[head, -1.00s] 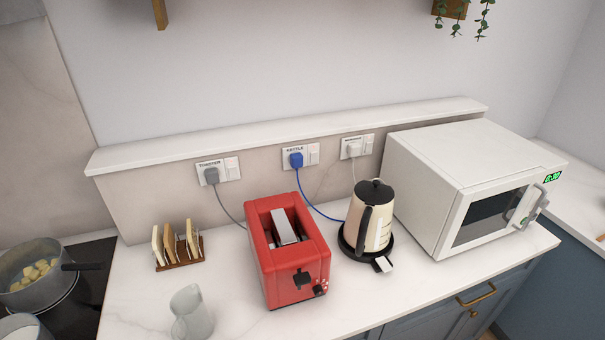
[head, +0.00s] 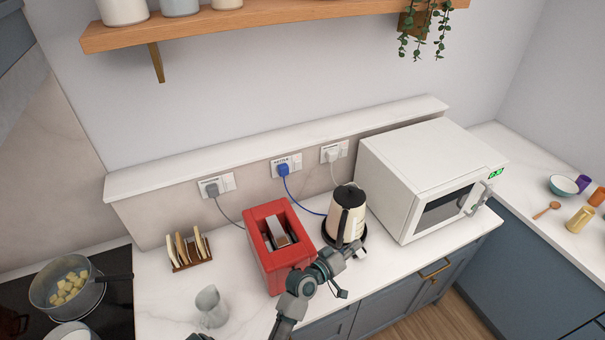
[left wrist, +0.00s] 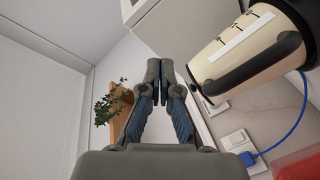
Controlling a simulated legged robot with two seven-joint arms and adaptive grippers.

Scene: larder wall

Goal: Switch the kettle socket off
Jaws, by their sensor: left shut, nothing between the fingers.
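The kettle socket (head: 285,167) is a white wall plate with a blue plug (head: 283,171) on its left and a switch (head: 297,165) on its right. The switch position is too small to tell. A blue cord runs from the plug toward the cream and black kettle (head: 347,215). My left gripper (head: 358,250) is shut and empty, in front of the kettle and apart from the socket. In the left wrist view its fingers (left wrist: 159,66) meet, with the kettle (left wrist: 250,52) at upper right and the blue plug (left wrist: 247,158) at lower right. My right gripper is out of view.
The red toaster (head: 265,265) stands below the kettle socket, left of the kettle. The white microwave (head: 410,170) stands right. The toaster socket (head: 215,186) and another socket (head: 335,151) flank the kettle socket. A ledge (head: 270,145) runs above; a shelf (head: 270,20) hangs higher.

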